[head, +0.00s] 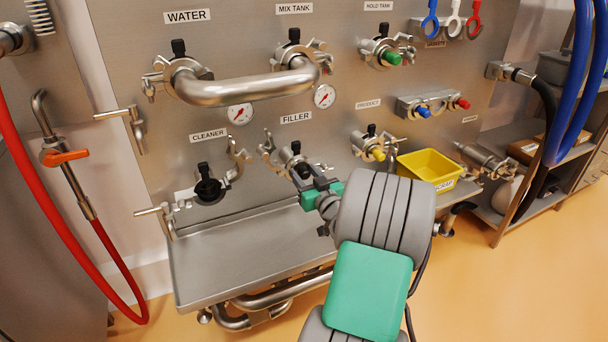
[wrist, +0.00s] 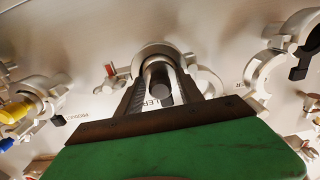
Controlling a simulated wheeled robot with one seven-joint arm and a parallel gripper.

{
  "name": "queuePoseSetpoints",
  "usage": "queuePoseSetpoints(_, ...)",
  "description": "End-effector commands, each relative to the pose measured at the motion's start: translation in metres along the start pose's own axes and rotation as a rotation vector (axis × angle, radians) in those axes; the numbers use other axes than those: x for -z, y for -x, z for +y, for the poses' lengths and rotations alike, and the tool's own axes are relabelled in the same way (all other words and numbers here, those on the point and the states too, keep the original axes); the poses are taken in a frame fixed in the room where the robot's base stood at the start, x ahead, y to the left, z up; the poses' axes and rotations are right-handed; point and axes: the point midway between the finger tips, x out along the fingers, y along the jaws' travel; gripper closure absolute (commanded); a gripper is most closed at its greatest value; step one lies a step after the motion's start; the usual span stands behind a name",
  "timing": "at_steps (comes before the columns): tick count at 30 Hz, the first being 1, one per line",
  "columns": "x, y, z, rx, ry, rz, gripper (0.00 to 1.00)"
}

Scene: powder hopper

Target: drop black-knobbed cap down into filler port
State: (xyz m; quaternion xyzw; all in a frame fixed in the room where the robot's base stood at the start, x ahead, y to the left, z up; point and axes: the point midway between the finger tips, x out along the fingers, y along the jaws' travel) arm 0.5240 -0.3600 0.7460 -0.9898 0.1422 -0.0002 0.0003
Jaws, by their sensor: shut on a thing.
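The filler port (head: 287,152) is on the steel panel under the FILLER label (head: 296,117), with its clamp arms (head: 266,146) spread beside it. My gripper (head: 303,171) is right in front of this port, shut on the black knob of the cap (head: 297,154). In the wrist view, the knob (wrist: 161,92) sits between the two fingers of my gripper (wrist: 163,88). The pale rounded rim (wrist: 158,48) at the port lies just beyond the fingertips. The fingers hide much of the cap, and I cannot tell whether it is seated.
The cleaner port (head: 208,188) with an open clamp is to the left. The bent steel pipe (head: 243,88) crosses above. The product port with its yellow cap (head: 378,154) and a yellow bin (head: 428,168) are to the right. A steel drip tray (head: 215,268) lies below, mostly clear.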

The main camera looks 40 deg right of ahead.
Motion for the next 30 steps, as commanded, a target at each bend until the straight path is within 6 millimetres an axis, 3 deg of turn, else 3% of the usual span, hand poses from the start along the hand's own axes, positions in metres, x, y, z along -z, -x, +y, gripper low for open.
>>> queuePoseSetpoints(8,-0.004,0.000,0.000,0.000,0.002,0.000,1.00)
queuePoseSetpoints(9,-0.003,0.000,0.000,0.000,0.001,0.000,0.53)
queuePoseSetpoints(17,-0.003,0.000,0.001,-0.001,0.001,0.000,0.32)
queuePoseSetpoints(26,-0.004,0.004,0.001,-0.002,0.000,-0.001,0.31)
queuePoseSetpoints(30,-0.003,0.025,0.003,-0.006,0.000,-0.001,0.31)
